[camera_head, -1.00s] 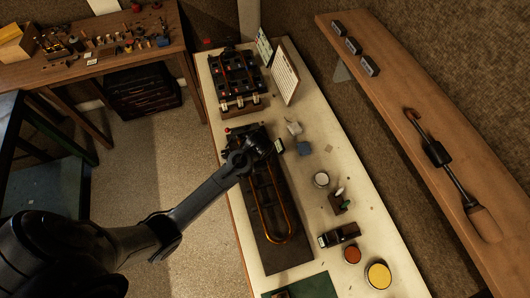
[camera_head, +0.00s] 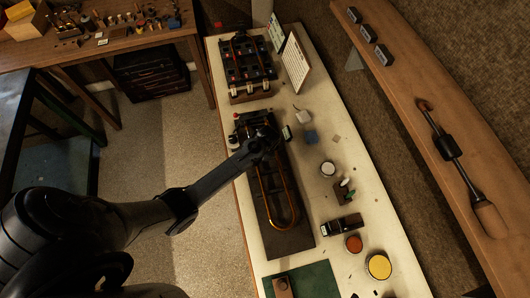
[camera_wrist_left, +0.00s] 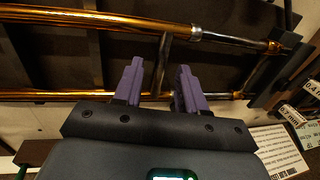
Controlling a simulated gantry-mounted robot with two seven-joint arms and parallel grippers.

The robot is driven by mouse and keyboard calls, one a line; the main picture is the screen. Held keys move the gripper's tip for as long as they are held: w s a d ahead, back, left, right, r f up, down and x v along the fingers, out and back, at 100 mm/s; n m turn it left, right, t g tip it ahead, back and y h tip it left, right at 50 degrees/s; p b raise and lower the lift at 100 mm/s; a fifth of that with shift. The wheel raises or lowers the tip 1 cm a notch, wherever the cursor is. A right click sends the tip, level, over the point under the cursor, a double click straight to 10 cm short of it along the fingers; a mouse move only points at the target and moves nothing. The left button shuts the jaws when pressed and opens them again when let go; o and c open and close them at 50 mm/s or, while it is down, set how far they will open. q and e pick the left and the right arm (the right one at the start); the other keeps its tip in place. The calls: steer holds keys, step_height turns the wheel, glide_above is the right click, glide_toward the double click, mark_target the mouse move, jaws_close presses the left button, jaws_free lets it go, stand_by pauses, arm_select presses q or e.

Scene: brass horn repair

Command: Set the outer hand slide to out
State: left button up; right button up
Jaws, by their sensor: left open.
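The outer hand slide (camera_head: 287,208) is a long brass U-shaped tube lying in a dark tray-like fixture (camera_head: 285,242) on the bench. Its bow points toward the near end. In the left wrist view, its two brass tubes (camera_wrist_left: 95,19) run across the picture, joined by a dark cross brace (camera_wrist_left: 163,63). My left gripper (camera_head: 268,136) is over the far part of the slide. Its purple fingers (camera_wrist_left: 158,85) are open, and the brace shows between them in the picture. I cannot tell whether they touch it. My arm hides part of the slide.
A rack with red and blue pieces (camera_head: 246,66) and a white card (camera_head: 296,62) stand at the far end of the bench. Tins, a yellow-topped one (camera_head: 378,266) among them, and small tools line the right side. A green mat (camera_head: 312,282) lies at the near end.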

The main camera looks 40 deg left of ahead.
arm_select(q)
steer(key=shift+f, duration=0.3)
steer(key=shift+c, duration=0.3)
jaws_close()
steer(key=shift+w, duration=0.1)
